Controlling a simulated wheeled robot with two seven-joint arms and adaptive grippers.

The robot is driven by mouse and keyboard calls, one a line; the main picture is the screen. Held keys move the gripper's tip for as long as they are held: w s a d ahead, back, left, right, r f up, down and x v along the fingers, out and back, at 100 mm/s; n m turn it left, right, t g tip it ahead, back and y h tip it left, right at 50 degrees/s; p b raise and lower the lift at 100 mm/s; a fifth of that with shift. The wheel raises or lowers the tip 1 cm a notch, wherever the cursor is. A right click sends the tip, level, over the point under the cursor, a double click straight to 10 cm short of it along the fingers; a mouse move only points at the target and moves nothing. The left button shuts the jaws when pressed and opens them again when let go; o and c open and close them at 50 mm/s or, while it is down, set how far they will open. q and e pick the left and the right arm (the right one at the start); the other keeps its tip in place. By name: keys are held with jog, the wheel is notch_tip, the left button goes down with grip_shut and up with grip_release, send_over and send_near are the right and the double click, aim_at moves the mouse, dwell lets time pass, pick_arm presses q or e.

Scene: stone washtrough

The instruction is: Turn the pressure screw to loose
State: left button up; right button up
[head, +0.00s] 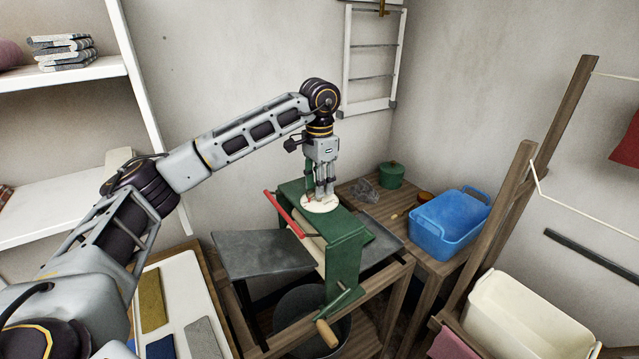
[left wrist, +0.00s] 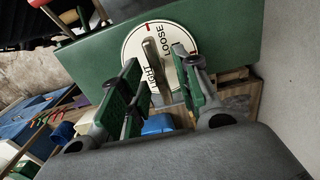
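The pressure screw's round white dial (head: 310,208) lies on top of the green mangle (head: 347,245) in the head view. In the left wrist view the dial (left wrist: 134,47) bears the words LOOSE and TIGHT, the latter partly hidden, and red marks near its rim. A flat metal bar handle (left wrist: 155,68) stands across its middle. My left gripper (head: 322,192) points down over the dial. My right gripper is in neither view.
A red bar (head: 284,214) runs along the mangle's left side, and a wooden crank grip (head: 327,334) sticks out in front. A blue tub (head: 450,225) and a green pot (head: 391,174) stand on the table at right. A wooden post (head: 500,200) rises farther right.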

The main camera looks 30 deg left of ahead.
pick_arm(q)
jog(key=shift+r, duration=0.15)
notch_tip(320, 180, up, 12)
dwell(1.0)
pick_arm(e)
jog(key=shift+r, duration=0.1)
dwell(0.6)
pick_arm(q)
notch_tip(320, 180, up, 9)
jog(key=p, duration=0.9)
jog(key=shift+r+p, duration=0.15)
jog(key=shift+p, duration=0.15)
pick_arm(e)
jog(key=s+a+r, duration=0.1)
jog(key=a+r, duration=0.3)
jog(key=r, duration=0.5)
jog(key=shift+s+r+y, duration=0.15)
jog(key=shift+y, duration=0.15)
pick_arm(q)
jog(key=shift+r, duration=0.2)
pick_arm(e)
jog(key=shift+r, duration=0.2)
